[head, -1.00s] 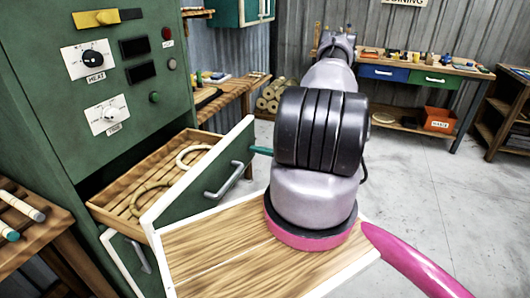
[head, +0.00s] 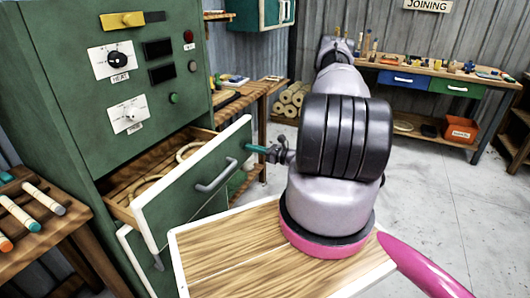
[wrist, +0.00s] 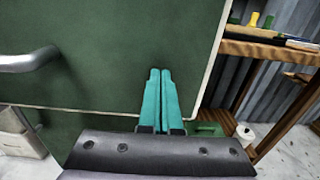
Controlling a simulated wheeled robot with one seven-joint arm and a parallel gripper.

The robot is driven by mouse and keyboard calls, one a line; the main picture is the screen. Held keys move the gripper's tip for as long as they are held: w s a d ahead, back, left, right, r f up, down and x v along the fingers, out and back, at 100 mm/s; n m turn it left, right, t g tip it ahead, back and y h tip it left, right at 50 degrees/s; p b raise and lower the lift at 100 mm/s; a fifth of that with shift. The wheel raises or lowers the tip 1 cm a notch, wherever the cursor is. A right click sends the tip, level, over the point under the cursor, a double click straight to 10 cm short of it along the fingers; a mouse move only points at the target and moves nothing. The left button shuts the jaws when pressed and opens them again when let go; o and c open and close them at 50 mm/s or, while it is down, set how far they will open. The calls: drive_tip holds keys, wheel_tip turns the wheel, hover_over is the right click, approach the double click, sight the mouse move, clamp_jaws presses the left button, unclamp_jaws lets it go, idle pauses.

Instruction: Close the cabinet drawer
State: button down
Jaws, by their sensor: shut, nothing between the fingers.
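The cabinet drawer (head: 165,225) is partly open, with a green front, white edges and a grey bar handle (head: 216,176). It sticks out of the green cabinet (head: 70,110). Pale rattan rings (head: 187,151) lie in its wooden inside. My gripper (head: 250,147) is shut and empty, with teal fingertips at the upper right part of the drawer front, right of the handle. In the wrist view the fingers (wrist: 160,72) point at the green front near its right edge, and the handle (wrist: 28,61) is at left. They look close to or touching the front; exact contact is unclear.
A table with coloured rods (head: 40,197) stands left of the drawer. A wooden shelf (head: 262,88) stands behind it. A workbench (head: 440,75) with an orange bin (head: 460,130) is at the back right. The grey floor (head: 440,190) at right is clear.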

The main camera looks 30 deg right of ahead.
drive_tip(key=x, duration=1.7)
drive_tip(key=shift+a, duration=0.1)
drive_tip(key=shift+w+a+r, duration=0.15)
drive_tip(key=shift+w+r, duration=0.05)
drive_tip(key=shift+w, duration=0.05)
